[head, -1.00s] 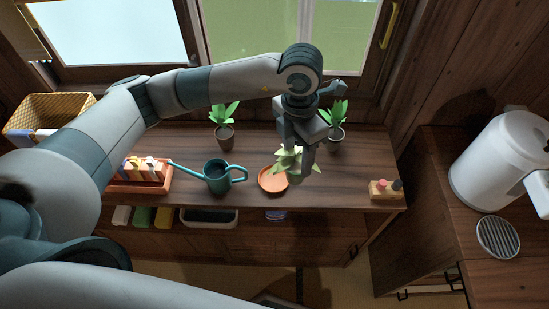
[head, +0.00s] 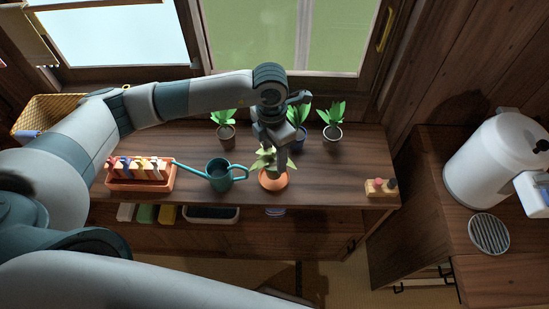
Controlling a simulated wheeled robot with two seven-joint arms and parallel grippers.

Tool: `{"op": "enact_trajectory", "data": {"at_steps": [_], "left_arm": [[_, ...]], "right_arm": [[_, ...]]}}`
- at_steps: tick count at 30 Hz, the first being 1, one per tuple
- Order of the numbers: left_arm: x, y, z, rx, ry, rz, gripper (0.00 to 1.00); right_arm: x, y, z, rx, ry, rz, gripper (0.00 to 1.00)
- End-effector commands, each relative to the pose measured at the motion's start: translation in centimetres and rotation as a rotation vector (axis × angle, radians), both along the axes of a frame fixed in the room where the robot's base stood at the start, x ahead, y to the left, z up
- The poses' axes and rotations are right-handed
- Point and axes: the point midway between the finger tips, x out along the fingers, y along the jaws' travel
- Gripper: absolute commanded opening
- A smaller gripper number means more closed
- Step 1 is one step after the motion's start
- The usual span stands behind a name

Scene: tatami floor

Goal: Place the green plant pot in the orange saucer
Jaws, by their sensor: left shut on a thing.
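The orange saucer (head: 274,184) is on the wooden counter, right of the watering can. A plant with pale green leaves (head: 264,160) is directly over the saucer, held by my left gripper (head: 276,157). The gripper points down from above and is shut on this plant's pot. Leaves and fingers hide most of the pot, so its colour and whether its base touches the saucer cannot be told. My right gripper is not in view.
A teal watering can (head: 219,175) stands close on the left. Behind stand a brown pot (head: 226,132), a blue pot (head: 299,141) and a grey pot (head: 332,133), each with a plant. A small wooden block (head: 381,188) sits at right; the counter before it is clear.

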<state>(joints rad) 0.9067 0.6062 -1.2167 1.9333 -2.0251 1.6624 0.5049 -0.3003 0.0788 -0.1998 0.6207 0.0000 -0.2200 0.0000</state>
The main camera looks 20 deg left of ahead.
Motion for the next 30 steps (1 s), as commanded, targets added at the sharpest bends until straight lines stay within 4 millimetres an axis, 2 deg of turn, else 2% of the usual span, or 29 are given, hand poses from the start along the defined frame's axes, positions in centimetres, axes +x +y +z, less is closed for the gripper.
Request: {"op": "enact_trajectory", "data": {"at_steps": [3,7,20,21,22,30], "left_arm": [[-0.1,0.0,-1.2,0.000,0.004,0.002,0.04],[0.0,0.0,-2.4,0.000,0.001,0.000,0.04],[0.0,0.0,-3.0,-0.001,-0.001,-0.001,0.04],[0.0,0.0,-2.8,0.000,0.000,0.000,0.54],[0.0,0.0,-2.8,0.000,0.000,0.000,0.62],[0.0,0.0,-2.8,0.000,0.000,0.000,0.64]], "right_arm": [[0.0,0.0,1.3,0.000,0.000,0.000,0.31],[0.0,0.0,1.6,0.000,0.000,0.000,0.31],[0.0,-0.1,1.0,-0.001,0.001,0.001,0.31],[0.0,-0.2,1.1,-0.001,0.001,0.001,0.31],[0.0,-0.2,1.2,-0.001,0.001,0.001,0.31],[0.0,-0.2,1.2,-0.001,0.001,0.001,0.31]]}}
